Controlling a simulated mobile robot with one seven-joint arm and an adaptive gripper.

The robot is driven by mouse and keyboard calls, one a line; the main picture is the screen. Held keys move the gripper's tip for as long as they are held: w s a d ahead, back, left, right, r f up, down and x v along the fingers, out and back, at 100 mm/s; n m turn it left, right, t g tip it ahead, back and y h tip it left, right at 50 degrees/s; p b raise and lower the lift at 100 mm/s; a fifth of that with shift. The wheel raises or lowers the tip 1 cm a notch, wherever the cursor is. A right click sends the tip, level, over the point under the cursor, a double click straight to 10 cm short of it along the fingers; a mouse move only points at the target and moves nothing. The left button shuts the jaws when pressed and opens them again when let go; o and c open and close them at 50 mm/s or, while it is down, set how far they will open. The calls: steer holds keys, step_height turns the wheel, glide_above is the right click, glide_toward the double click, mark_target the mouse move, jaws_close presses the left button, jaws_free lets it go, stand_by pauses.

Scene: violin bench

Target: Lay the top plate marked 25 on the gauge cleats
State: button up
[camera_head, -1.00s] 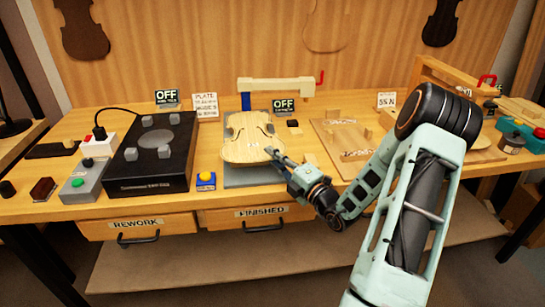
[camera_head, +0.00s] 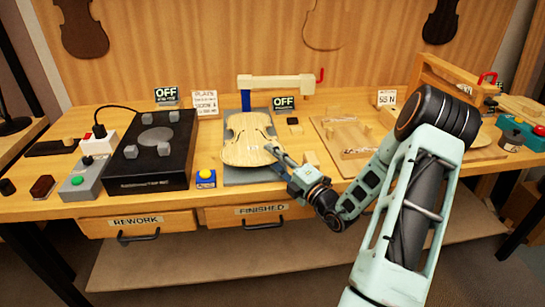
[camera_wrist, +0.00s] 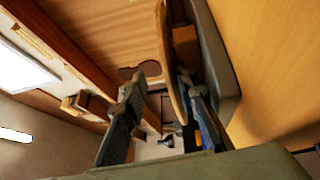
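The pale violin top plate (camera_head: 243,151) is over the grey gauge pad (camera_head: 255,178), below the wooden gauge arm. A small mark shows near its right side, too small to read. The cleats under it are mostly hidden, so I cannot tell whether it rests on them. My gripper (camera_head: 272,150) is at the plate's right edge. In the wrist view the fingers of my gripper (camera_wrist: 160,85) stand apart. The plate (camera_wrist: 172,65) shows edge-on between them, close to the right finger and clear of the left one.
The gauge arm (camera_head: 275,86) spans behind the plate. A wooden board with pegs (camera_head: 345,139) is right. Drawers marked REWORK (camera_head: 138,223) and FINISHED (camera_head: 260,212) are below.

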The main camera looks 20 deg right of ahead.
steer(key=shift+r, duration=0.3)
steer(key=r+v, duration=0.1)
steer(key=v, duration=1.1)
steer(key=shift+p, duration=0.45)
steer(key=shift+o, duration=0.4)
steer(key=shift+f, duration=0.15)
steer(key=o, duration=1.9)
steer(key=shift+o, duration=0.2)
steer(key=v, duration=1.2)
